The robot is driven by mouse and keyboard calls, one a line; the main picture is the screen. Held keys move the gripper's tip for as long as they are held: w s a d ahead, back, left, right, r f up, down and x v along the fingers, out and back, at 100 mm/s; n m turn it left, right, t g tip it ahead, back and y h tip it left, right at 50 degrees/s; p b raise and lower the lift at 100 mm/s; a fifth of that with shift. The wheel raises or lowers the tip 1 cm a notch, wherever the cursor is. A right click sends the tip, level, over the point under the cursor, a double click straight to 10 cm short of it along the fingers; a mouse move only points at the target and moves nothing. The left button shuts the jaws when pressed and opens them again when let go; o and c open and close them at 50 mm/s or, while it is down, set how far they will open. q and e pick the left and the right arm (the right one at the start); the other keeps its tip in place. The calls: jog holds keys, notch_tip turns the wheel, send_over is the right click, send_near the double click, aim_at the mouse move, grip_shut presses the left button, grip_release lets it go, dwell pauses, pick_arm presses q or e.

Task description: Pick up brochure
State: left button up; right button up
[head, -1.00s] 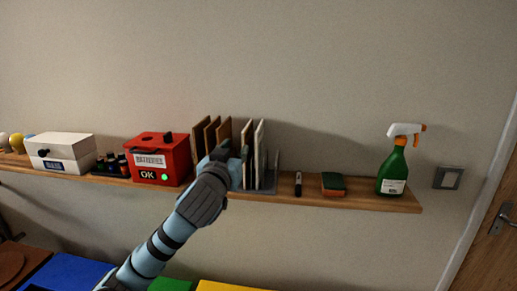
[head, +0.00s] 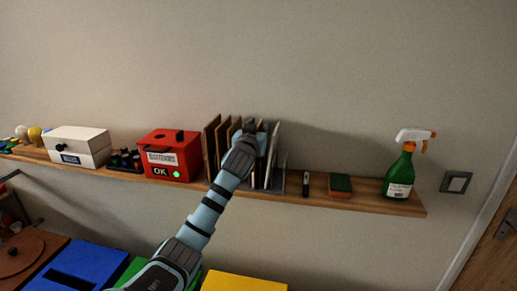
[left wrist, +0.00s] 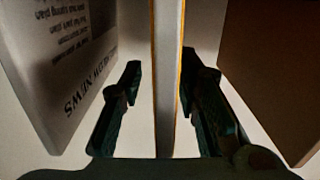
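A file rack (head: 283,180) on the wall shelf holds several upright flat items. Brown folders (head: 211,148) stand on its left side and a pale sheet (head: 273,155) on its right. My left gripper (head: 259,129) is in among them near their top edges and partly hides them. In the left wrist view, its open fingers (left wrist: 160,62) straddle a thin pale item with yellow edges (left wrist: 166,100), perhaps the brochure. A gap shows at the left finger; the right finger is very close to it. A printed sheet reading NEWS (left wrist: 60,70) stands left, a brown panel (left wrist: 275,70) right.
A red box (head: 170,156) and a white box (head: 78,146) stand left of the rack on the shelf (head: 360,197). A marker (head: 306,184), a sponge (head: 340,184) and a green spray bottle (head: 400,175) stand right. Blue (head: 85,265) and yellow (head: 240,283) bins are below.

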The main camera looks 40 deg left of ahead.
pick_arm(q)
jog(key=shift+s, duration=0.25)
jog(key=shift+r, duration=0.1)
jog(key=shift+c, duration=1.2)
jog(key=shift+w, duration=0.15)
grip_shut()
